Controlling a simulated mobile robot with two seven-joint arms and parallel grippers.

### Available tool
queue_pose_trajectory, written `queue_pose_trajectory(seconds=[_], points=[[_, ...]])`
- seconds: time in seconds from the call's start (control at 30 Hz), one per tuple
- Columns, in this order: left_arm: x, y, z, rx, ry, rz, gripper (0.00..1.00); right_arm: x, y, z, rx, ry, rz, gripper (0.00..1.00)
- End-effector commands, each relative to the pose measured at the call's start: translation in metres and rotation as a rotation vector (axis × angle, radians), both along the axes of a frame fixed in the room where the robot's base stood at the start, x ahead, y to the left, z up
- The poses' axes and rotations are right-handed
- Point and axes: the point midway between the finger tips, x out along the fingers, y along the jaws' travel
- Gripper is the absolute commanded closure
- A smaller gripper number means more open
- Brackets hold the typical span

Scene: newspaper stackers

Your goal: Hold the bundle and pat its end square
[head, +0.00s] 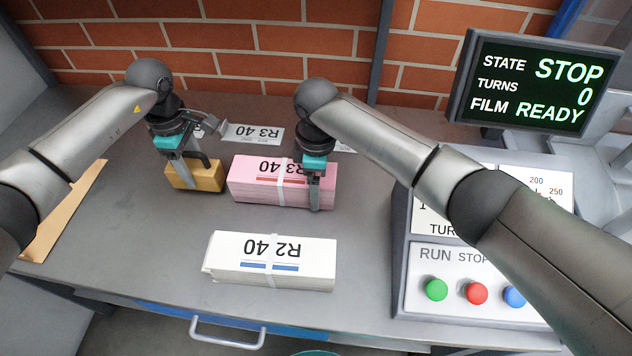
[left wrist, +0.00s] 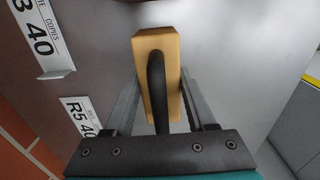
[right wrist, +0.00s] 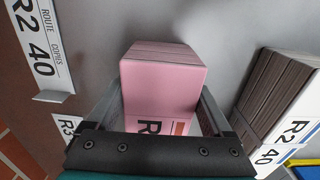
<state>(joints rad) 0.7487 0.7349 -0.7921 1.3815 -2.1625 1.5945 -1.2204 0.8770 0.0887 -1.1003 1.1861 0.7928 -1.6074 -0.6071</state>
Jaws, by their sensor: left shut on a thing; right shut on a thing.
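The pink bundle (head: 262,182), marked R3 40 with a white strap, lies on the table in the middle of the head view. My right gripper (head: 314,195) is shut on its right end, and the right wrist view shows the pink bundle (right wrist: 163,85) between the fingers. A tan wooden block (head: 196,178) with a black handle (left wrist: 157,85) is at the bundle's left, with a small gap between them. My left gripper (head: 190,165) is shut on this block. In the left wrist view the block (left wrist: 172,48) sits between the fingers.
A white bundle (head: 270,272), marked R2 40, lies nearer the front edge. A control box (head: 470,290) with buttons stands at the right, below a screen (head: 535,82) reading STOP. Route cards (head: 253,133) are at the back. Brown paper (head: 62,212) lies at the left.

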Motion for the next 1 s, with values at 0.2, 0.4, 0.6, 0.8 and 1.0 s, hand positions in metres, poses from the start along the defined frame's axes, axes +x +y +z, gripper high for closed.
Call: queue_pose_trajectory(seconds=[0.2, 0.4, 0.6, 0.8, 1.0], points=[[0.001, 0.001, 0.013, 0.001, -0.004, 0.0, 1.0, 0.001, 0.0, 0.001, 0.002, -0.002, -0.001, 1.0], [0.001, 0.0, 0.03, 0.001, -0.003, 0.0, 1.0, 0.001, 0.0, 0.001, 0.001, -0.002, -0.001, 1.0], [0.001, 0.001, 0.046, 0.002, -0.003, 0.001, 1.0, 0.001, 0.0, 0.001, 0.001, -0.002, -0.001, 1.0], [0.001, 0.001, 0.061, 0.002, -0.003, 0.002, 1.0, 0.001, 0.0, 0.001, 0.001, -0.002, -0.002, 1.0], [0.0, 0.0, 0.071, 0.0, -0.002, 0.001, 1.0, 0.001, 0.0, 0.001, 0.001, -0.002, -0.001, 1.0]])
